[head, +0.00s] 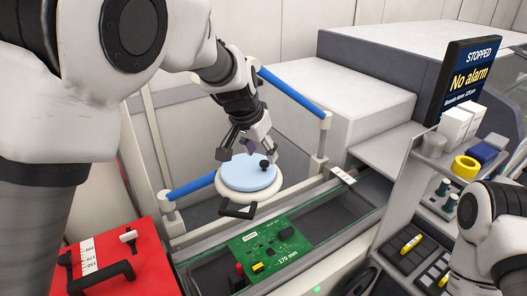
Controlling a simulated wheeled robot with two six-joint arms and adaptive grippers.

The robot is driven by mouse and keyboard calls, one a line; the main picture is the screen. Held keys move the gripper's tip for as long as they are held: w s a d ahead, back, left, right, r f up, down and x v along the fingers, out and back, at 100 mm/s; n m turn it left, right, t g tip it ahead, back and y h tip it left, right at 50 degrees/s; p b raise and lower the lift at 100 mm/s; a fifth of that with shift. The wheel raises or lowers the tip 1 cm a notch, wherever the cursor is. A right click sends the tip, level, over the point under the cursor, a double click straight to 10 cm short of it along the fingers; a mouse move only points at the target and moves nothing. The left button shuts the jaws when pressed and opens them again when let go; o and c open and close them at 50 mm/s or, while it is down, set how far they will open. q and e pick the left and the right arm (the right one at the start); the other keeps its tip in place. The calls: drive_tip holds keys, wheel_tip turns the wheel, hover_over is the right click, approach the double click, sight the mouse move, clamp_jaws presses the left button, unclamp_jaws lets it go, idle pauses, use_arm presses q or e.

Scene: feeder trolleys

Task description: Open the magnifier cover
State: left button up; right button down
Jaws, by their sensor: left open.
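The magnifier (222,190) is a round white head with a black handle (238,211) at its front. Its light-blue cover (243,174) lies flat over the top, shut. A small black knob (264,165) stands on the cover's right side. My left gripper (251,154) is open just above the cover's far part, its fingers pointing down. One finger is left of the knob and the other right of it. I cannot tell whether a finger touches the cover. My right arm shows at the lower right; its gripper is out of frame.
A green circuit board (270,246) lies on the rail below the magnifier. A blue bar (295,96) runs behind my left gripper. A red case (145,262) stands at lower left. A screen (472,78) reads "STOPPED, No alarm". Yellow tape (466,167) and boxes sit at right.

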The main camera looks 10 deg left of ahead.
sight(264, 162)
use_arm(q)
drive_tip(key=x, duration=0.4)
drive_tip(key=shift+w+a+f+p, duration=0.1)
drive_tip(key=shift+w+a+p, duration=0.25)
drive_tip(key=shift+w, duration=0.05)
drive_tip(key=shift+w+f, duration=0.25)
drive_tip(key=shift+w, duration=0.05)
drive_tip(key=shift+s+d+r, duration=0.1)
drive_tip(key=shift+s+r, duration=0.1)
drive_tip(key=shift+s, duration=0.1)
drive_tip(key=shift+c, duration=1)
drive_tip(key=shift+s+r, duration=0.15)
drive_tip(key=shift+s, duration=0.1)
drive_tip(key=c, duration=0.5)
drive_tip(key=shift+s, duration=0.1)
clamp_jaws()
drive_tip(key=shift+w, duration=0.2)
use_arm(e)
drive_tip(key=shift+w+a+r, duration=0.15)
drive_tip(key=shift+w+r, duration=0.15)
drive_tip(key=shift+r, duration=0.25)
drive_tip(key=shift+f, duration=0.1)
use_arm(q)
drive_tip(key=shift+r+h+b, duration=0.1)
drive_tip(key=shift+h+b, duration=0.3)
drive_tip(key=shift+b, duration=0.1)
use_arm(e)
drive_tip(key=shift+f, duration=0.35)
